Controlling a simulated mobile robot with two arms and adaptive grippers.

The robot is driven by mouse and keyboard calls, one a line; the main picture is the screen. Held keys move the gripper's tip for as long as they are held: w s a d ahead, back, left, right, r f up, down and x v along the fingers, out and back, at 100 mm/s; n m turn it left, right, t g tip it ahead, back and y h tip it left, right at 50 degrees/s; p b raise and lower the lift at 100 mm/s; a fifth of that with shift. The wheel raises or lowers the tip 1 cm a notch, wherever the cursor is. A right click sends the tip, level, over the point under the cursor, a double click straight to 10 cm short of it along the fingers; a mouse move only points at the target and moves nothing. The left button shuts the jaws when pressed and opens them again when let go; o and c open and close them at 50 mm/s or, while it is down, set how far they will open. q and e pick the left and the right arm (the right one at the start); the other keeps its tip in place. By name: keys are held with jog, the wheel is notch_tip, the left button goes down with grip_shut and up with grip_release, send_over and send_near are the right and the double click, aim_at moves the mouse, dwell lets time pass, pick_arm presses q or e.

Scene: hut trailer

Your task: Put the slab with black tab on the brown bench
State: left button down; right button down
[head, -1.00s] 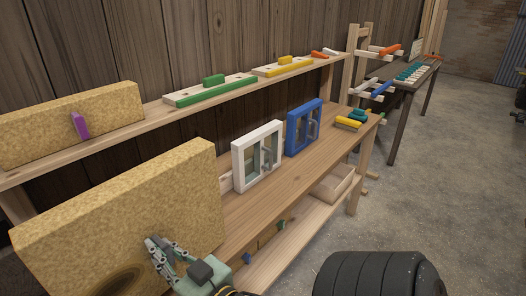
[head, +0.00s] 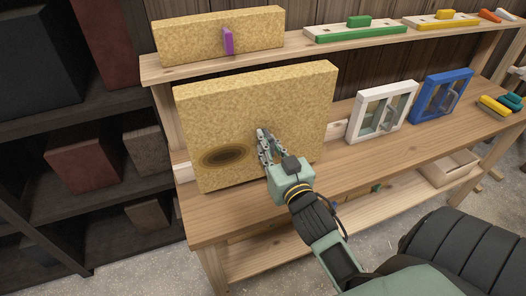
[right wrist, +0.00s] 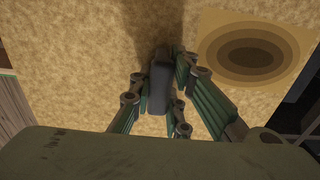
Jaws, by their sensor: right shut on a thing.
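A large tan speckled slab (head: 255,95) with a dark ringed oval patch (head: 225,156) stands upright at the left part of the brown bench (head: 385,150). Its lower edge is close to the bench top; I cannot tell whether it rests there. My right gripper (head: 266,142) is against its front face. In the right wrist view my right gripper (right wrist: 168,88) is shut on the black tab (right wrist: 159,82) of the slab (right wrist: 100,45), and the ringed patch shows at upper right. The tab is hidden by the fingers in the head view. My left gripper is not in view.
White (head: 382,108) and blue (head: 441,93) framed windows stand on the bench right of the slab. A second slab with a purple tab (head: 227,40) is on the upper shelf (head: 270,55). A dark shelf unit (head: 80,130) stands at left. A wooden tray (head: 448,168) is below.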

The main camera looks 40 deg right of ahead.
jog(key=w, duration=0.1)
jog(key=w+f, duration=0.1)
jog(key=w, duration=0.1)
jog(key=shift+w+f, duration=0.2)
jog(key=shift+f, duration=0.15)
jog(key=shift+f+p, duration=0.4)
jog(key=shift+f, duration=1.7)
jog(key=c, duration=1.7)
grip_release()
jog(key=shift+f, duration=0.15)
jog(key=shift+b+v, duration=1.7)
jog(key=shift+v, duration=4.3)
